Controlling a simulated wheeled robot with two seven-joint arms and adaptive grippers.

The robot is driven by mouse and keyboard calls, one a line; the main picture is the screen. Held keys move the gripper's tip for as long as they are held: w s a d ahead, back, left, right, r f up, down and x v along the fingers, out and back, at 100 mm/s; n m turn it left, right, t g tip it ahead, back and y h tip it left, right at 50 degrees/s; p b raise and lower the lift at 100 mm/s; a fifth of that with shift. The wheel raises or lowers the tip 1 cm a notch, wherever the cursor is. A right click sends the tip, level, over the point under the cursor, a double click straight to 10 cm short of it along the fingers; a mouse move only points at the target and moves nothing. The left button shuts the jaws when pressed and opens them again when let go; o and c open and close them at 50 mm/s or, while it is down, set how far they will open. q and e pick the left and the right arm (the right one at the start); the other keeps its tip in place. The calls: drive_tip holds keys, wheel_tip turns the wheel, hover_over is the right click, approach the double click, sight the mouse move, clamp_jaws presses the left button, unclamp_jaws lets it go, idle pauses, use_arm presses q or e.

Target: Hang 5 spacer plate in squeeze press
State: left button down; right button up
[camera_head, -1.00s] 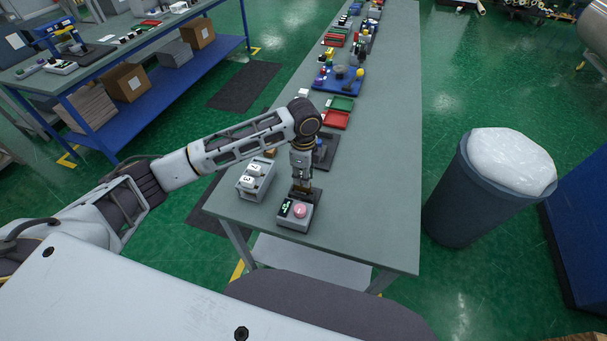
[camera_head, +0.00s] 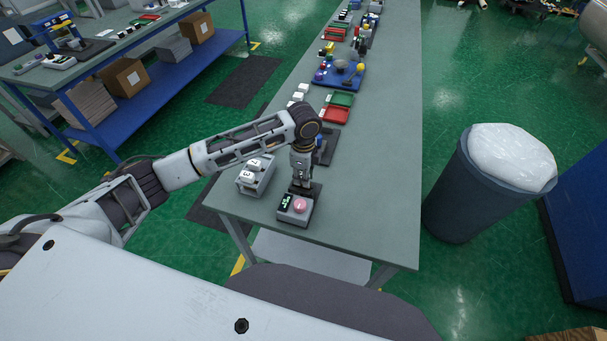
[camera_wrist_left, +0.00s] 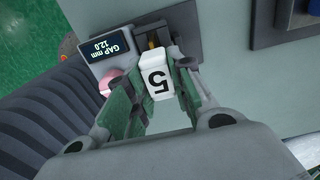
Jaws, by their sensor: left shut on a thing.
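A white block or plate marked 5 (camera_wrist_left: 158,78) sits between the green-padded fingers of my left gripper (camera_wrist_left: 160,92), which is shut on it. The squeeze press (camera_head: 292,212) is a grey box at the near end of the table, with a pink button and a dark display. In the left wrist view the display reads GAP mm 12.0 (camera_wrist_left: 108,50). My left gripper (camera_head: 301,186) points down directly behind the display and button, over the rear of the press. A brass-coloured part (camera_wrist_left: 152,42) shows just beyond the plate. Whether the plate touches the press cannot be told.
A grey rack (camera_head: 255,182) with white numbered plates stands just left of the press. Red (camera_head: 334,115) and green (camera_head: 340,99) trays and a blue board (camera_head: 335,75) lie farther back. The table's right side is clear. A lined bin (camera_head: 480,190) stands right of the table.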

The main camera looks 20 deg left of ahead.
use_arm(q)
drive_tip(key=shift+f, duration=0.6)
drive_tip(key=shift+f, duration=0.35)
drive_tip(key=shift+f, duration=0.7)
drive_tip(key=c, duration=1.2)
unclamp_jaws()
drive_tip(key=shift+o, duration=0.2)
drive_tip(key=shift+r, duration=0.1)
drive_tip(key=shift+r, duration=5.95)
drive_tip(key=shift+f, duration=0.1)
